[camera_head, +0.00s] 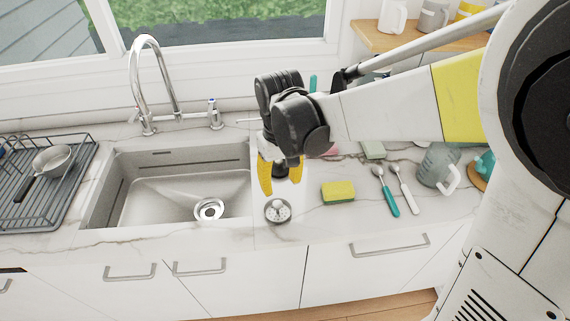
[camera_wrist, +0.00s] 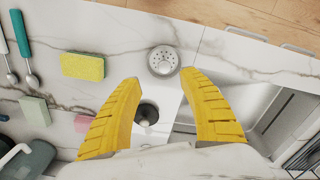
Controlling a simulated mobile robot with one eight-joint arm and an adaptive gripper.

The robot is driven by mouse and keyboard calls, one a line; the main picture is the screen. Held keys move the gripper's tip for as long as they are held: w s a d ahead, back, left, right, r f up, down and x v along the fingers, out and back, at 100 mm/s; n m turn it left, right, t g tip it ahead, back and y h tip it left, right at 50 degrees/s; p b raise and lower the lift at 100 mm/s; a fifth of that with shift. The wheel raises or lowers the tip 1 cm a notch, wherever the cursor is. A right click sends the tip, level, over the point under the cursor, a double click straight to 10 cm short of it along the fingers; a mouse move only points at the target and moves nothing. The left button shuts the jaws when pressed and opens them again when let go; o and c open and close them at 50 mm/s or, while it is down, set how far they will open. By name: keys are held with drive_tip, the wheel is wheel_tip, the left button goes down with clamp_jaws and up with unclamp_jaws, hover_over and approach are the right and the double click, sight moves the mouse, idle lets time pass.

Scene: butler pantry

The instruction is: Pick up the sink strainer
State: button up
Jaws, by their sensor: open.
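The sink strainer (camera_head: 278,211) is a small round metal disc with holes and a central knob. It lies on the white marble counter, right of the sink and near the front edge. In the wrist view the strainer (camera_wrist: 163,61) appears just beyond the gap between my fingertips. My gripper (camera_head: 280,184) has yellow fingers and points down over the counter behind the strainer. Its fingers (camera_wrist: 160,77) are spread with nothing held, apart from the strainer. A dark round object (camera_wrist: 147,114) shows between the fingers; I cannot tell what it is.
The steel sink (camera_head: 135,190) with its drain is to the left. A yellow-green sponge (camera_head: 338,192), a teal-handled spoon (camera_head: 386,191), a white-handled one (camera_head: 405,190) and a glass jug (camera_head: 437,167) are to the right. A dish rack (camera_head: 75,185) stands far left. Bare counter surrounds the strainer.

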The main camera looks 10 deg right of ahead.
sight(278, 204)
drive_tip(key=f, duration=0.2)
drive_tip(key=f+b, duration=0.1)
drive_tip(key=f, duration=0.2)
drive_tip(key=shift+w+a, duration=0.15)
drive_tip(key=shift+a, duration=0.05)
drive_tip(key=f+b, duration=0.2)
drive_tip(key=f, duration=0.1)
drive_tip(key=f+b, duration=0.1)
drive_tip(key=f, duration=0.1)
drive_tip(key=shift+a+f, duration=0.2)
drive_tip(key=shift+a, duration=0.1)
drive_tip(key=shift+r, duration=0.1)
clamp_jaws()
